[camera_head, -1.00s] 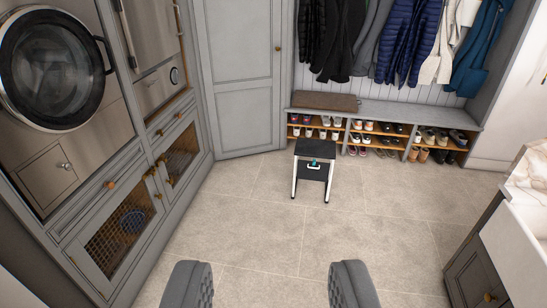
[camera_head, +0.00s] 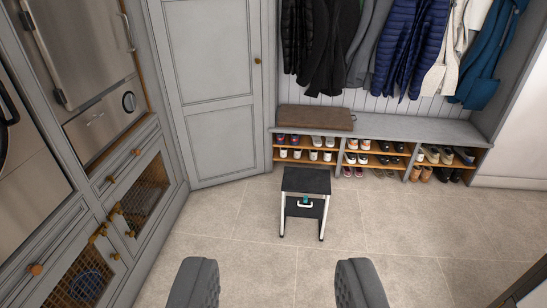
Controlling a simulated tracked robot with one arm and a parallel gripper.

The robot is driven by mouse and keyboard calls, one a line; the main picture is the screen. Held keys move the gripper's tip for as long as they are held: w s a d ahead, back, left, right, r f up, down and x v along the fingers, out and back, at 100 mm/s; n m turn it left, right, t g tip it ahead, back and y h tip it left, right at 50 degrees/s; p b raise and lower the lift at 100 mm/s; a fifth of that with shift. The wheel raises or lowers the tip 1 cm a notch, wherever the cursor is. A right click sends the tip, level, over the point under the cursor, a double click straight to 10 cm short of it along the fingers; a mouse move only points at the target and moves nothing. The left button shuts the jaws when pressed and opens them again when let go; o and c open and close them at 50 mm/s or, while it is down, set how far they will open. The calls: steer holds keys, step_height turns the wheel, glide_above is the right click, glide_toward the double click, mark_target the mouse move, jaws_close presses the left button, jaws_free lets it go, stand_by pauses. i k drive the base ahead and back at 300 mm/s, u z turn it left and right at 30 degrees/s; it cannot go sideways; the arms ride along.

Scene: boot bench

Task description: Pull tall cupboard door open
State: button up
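The tall cupboard door (camera_head: 213,85) is a grey panelled door in the back left corner, beside the boot bench. It is shut. A small round brass knob (camera_head: 257,61) sits near its right edge. My gripper (camera_head: 277,285) is at the bottom of the view with its two dark padded fingers wide apart. It is open and empty, well short of the door, with floor between them.
A black step stool (camera_head: 305,181) stands on the floor ahead, right of the door. Behind it is the boot bench (camera_head: 400,128) with shoes, under hanging coats (camera_head: 395,45). Grey cabinets (camera_head: 100,231) line the left. Tiled floor (camera_head: 222,222) before the door is clear.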

mark_target(210, 51)
steer(key=z, duration=0.15)
steer(key=i, duration=4)
